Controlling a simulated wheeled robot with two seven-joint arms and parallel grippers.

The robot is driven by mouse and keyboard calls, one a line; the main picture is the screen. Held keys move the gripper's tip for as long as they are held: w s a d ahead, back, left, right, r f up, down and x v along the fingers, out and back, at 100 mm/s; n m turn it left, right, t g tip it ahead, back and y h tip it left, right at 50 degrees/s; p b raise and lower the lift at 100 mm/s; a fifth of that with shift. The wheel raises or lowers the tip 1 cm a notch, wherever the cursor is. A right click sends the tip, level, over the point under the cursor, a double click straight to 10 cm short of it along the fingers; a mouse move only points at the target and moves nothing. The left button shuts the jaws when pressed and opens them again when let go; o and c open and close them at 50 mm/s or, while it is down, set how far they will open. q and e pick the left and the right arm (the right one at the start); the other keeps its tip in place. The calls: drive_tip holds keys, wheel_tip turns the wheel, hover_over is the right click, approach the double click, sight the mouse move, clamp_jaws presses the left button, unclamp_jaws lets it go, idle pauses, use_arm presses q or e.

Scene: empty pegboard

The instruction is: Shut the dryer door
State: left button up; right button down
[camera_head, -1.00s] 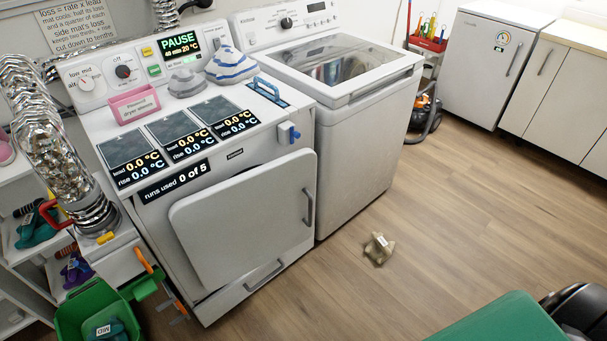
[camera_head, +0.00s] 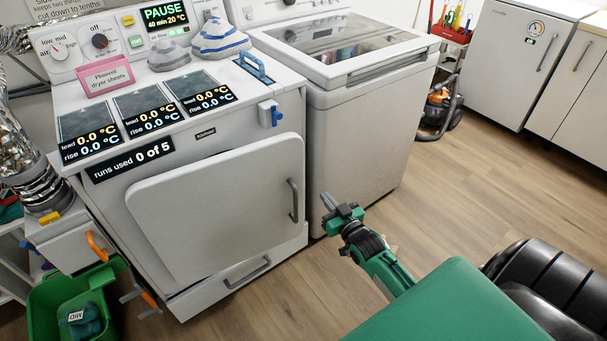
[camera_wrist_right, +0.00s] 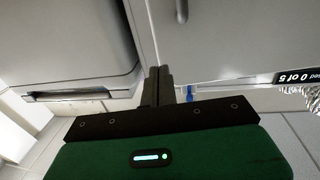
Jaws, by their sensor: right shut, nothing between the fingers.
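The dryer (camera_head: 245,131) stands at the left with its pale door (camera_head: 215,205) partly open, standing out from the front panel. The door's grey handle (camera_head: 292,200) is on its right side; the door and handle (camera_wrist_right: 181,10) also show at the top of the right wrist view. My right gripper (camera_head: 326,201) is shut and empty, to the right of the door and apart from it, in front of the washer. Its closed fingers (camera_wrist_right: 159,72) point towards the space between washer and door in the wrist view. My left gripper is not in view.
The washer (camera_head: 360,140) stands close to the dryer's right. A green bin (camera_head: 50,310) is at the lower left, by an orange-handled tool (camera_head: 97,245). A silver duct (camera_head: 25,160) runs at the left. Wooden floor (camera_head: 450,190) is clear to the right.

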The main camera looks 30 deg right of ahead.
sight(302, 167)
drive_tip(key=w, duration=1.2)
drive_tip(key=shift+w+d, duration=0.4)
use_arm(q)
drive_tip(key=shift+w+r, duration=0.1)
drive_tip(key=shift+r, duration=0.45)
use_arm(e)
drive_tip(key=shift+w, duration=0.1)
use_arm(q)
drive_tip(key=shift+b, duration=0.3)
